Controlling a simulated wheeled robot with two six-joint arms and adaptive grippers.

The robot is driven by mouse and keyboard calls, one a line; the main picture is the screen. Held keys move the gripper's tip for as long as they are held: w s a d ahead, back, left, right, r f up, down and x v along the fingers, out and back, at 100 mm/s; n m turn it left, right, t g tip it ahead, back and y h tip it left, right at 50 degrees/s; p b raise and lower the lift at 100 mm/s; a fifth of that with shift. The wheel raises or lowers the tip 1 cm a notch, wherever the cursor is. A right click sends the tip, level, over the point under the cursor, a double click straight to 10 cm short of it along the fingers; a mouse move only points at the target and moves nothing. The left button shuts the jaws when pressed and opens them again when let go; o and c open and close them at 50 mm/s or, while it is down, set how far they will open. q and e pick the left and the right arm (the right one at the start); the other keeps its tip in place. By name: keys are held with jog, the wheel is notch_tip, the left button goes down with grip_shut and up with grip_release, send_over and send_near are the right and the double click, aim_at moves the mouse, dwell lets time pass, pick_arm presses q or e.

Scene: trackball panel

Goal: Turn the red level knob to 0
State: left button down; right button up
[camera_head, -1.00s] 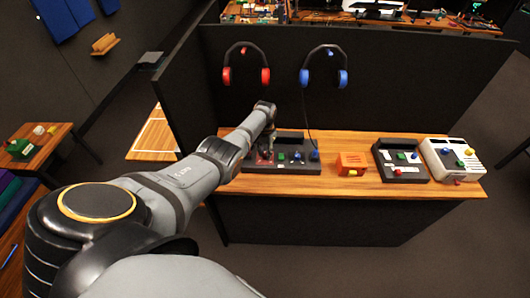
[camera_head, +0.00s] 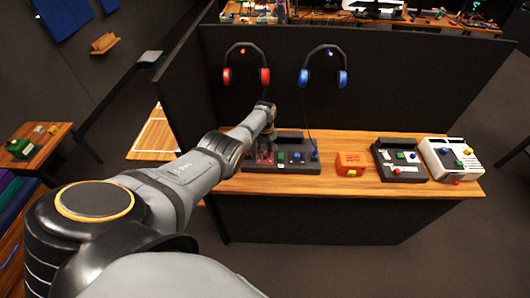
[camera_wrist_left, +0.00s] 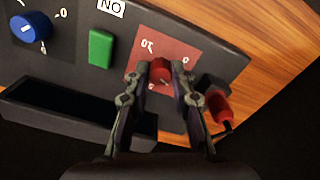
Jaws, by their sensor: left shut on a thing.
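The red level knob (camera_wrist_left: 161,70) sits on a red label plate (camera_wrist_left: 178,48) on the dark panel (camera_wrist_left: 75,60). A "10" is printed on the plate's left part and a "0" on its right. My left gripper (camera_wrist_left: 162,74) is shut on the red knob, with a finger on either side. A small white mark shows low on the knob; its exact setting is hard to read. In the head view my left gripper (camera_head: 266,147) is over the left end of the dark panel (camera_head: 297,168) and largely hides the knob.
A green switch (camera_wrist_left: 101,47) and a blue knob (camera_wrist_left: 30,27) share the panel. A red plug-like part (camera_wrist_left: 219,106) is close beside my gripper. An orange box (camera_head: 350,163), another dark panel (camera_head: 400,166) and a white device (camera_head: 452,160) stand right. Red headphones (camera_head: 246,66) and blue headphones (camera_head: 323,70) hang behind.

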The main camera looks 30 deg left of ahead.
pick_arm(q)
jog(key=n, duration=1.2)
dwell(0.5)
jog(key=c, duration=1.1)
grip_release()
jog(key=shift+w, duration=0.1)
jog(key=shift+c, duration=0.2)
